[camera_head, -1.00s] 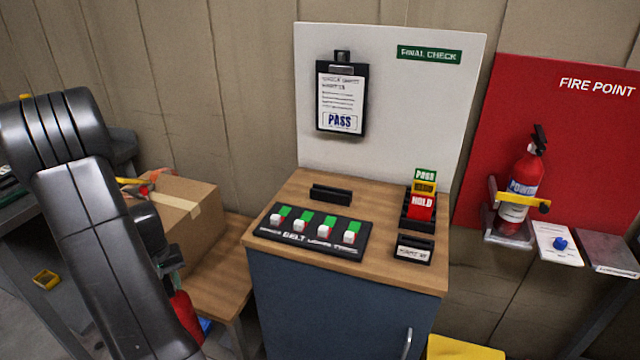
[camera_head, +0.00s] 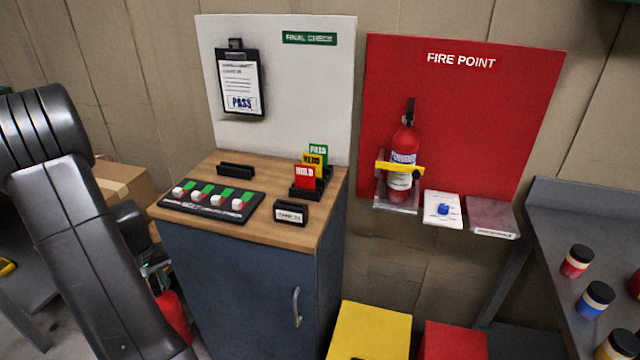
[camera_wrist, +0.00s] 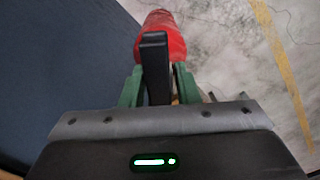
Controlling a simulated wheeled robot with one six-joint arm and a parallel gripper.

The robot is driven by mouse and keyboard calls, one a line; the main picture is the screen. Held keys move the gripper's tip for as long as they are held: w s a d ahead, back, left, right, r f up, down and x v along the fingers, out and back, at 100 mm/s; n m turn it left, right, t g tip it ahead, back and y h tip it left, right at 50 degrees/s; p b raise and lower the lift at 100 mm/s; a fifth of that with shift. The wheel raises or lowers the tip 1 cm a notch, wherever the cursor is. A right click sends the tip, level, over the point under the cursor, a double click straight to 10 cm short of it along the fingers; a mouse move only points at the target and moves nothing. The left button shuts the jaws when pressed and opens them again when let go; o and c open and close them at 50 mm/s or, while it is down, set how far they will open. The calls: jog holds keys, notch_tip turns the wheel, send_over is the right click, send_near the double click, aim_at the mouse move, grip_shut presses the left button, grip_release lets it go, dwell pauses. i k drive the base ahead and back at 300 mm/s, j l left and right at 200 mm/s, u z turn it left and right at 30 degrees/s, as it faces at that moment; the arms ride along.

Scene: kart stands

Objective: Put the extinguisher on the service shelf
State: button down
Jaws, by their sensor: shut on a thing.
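My gripper (camera_head: 153,272) hangs low at the left in the head view, beside the blue cabinet. It is shut on a red extinguisher (camera_head: 174,318), partly hidden by my arm. The wrist view shows the green fingers (camera_wrist: 158,88) on both sides of this extinguisher's black handle, with its red body (camera_wrist: 163,22) beyond. A second red extinguisher (camera_head: 402,160) stands upright in a bracket on the red fire point board, behind a yellow bar (camera_head: 400,169). A small grey shelf (camera_head: 492,219) sticks out at the board's lower right and looks empty; its label is too small to read.
A white plate with a blue knob (camera_head: 443,209) sits between bracket and grey shelf. The blue cabinet (camera_head: 235,290) stands close to my arm. Yellow (camera_head: 372,330) and red (camera_head: 455,342) boxes stand below the board. A grey table (camera_head: 550,235) with jars is at right.

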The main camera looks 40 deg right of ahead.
aim_at(503, 223)
jog(key=k+l+z, duration=0.15)
jog(key=k+l, duration=0.55)
jog(key=l+z, duration=0.15)
jog(key=z, duration=0.9)
